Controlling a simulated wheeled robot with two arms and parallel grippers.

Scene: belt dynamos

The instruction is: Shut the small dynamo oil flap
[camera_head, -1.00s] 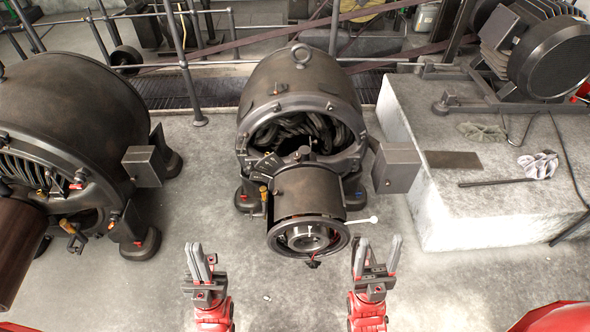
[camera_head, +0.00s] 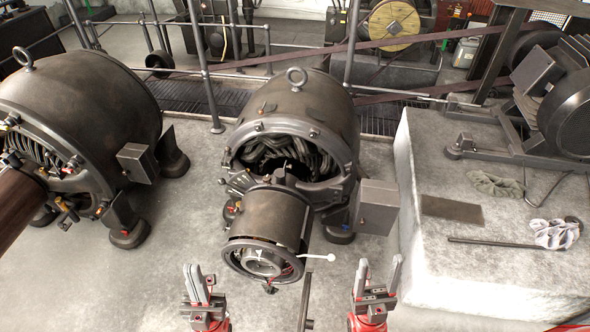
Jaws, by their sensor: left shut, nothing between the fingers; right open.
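The small dynamo (camera_head: 310,110) stands in the middle, with a lifting ring on top and windings showing in its open end. I cannot tell whether that is the oil flap, or whether the flap is open. My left gripper (camera_head: 197,281) is shut and empty, in front of the dynamo and to its left. My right gripper (camera_head: 377,277) is open and empty, in front and to its right. Neither touches the dynamo.
A larger dynamo (camera_head: 85,115) stands at left. A drum (camera_head: 268,222) with a white-knobbed lever (camera_head: 318,257) projects from the small dynamo towards me. A grey box (camera_head: 377,206) is on its right side. A concrete plinth (camera_head: 470,250) fills the right.

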